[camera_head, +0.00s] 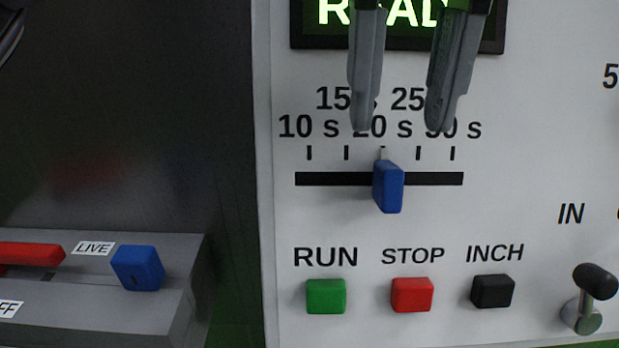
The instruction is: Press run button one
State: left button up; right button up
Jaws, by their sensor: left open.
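The green run button (326,296) is a square button low on the white panel, under the label RUN. My left gripper (404,122) comes down from the top of the view, with its two grey fingers apart and nothing between them. The fingers hang in front of the display and the time scale, above and to the right of the run button, apart from it. They hide parts of the display text and some scale numbers. My right gripper is not in view.
A red stop button (412,295) and a black inch button (492,291) sit right of the run button. A blue slider (388,187) stands above them near 20 s. A black-knobbed lever (594,284) is at right. A blue block (138,267) sits on the grey ledge at left.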

aim_at(323, 296)
jog(key=k, duration=1)
